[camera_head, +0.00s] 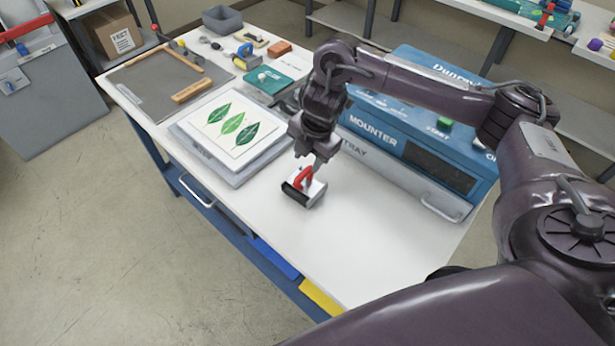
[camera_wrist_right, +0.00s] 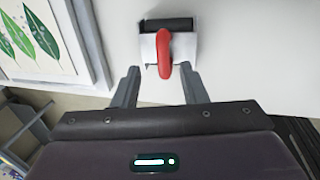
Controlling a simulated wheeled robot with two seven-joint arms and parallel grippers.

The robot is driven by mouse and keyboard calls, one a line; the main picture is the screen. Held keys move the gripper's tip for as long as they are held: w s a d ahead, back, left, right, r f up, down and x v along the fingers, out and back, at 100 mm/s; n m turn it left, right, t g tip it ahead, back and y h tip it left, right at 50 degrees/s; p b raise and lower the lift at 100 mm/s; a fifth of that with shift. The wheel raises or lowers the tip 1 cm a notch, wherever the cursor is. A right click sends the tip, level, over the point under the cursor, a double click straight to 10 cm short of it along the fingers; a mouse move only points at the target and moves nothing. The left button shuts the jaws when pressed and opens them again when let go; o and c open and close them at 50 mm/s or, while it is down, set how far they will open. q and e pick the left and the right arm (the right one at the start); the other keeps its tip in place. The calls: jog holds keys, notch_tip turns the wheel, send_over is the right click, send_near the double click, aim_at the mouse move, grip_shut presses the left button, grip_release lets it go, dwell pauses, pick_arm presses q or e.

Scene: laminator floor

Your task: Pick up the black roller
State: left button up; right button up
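The black roller (camera_head: 295,194) has a dark cylinder, a pale metal frame and a red handle. It is on the white tabletop, right of the leaf print, in the head view. In the right wrist view the black roller (camera_wrist_right: 166,25) is near the top, its red handle pointing toward my gripper. My right gripper (camera_head: 316,168) is directly over the roller. In the right wrist view its two fingers (camera_wrist_right: 160,85) are apart, with the end of the red handle between them and visible gaps on both sides. My left gripper is not in view.
A stack with the leaf print (camera_head: 233,124) lies left of the roller. The blue mounter machine (camera_head: 420,140) stands behind and right. A grey mat (camera_head: 165,85) and small tools lie at the table's far end. Bare tabletop (camera_head: 340,240) lies in front of the roller.

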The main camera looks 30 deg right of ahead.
aim_at(305, 172)
jog(key=shift+w+a+f, duration=0.1)
jog(key=shift+a+f, duration=0.05)
jog(key=shift+f, duration=0.4)
jog(key=shift+a+f, duration=0.15)
jog(key=shift+f, duration=0.35)
notch_tip(305, 172, down, 4)
jog(key=shift+w+f+b, duration=0.1)
jog(key=shift+w+b, duration=0.05)
jog(key=shift+b, duration=0.55)
jog(key=shift+w+f, duration=0.15)
jog(key=shift+f, duration=0.05)
jog(key=shift+c, duration=0.5)
grip_shut()
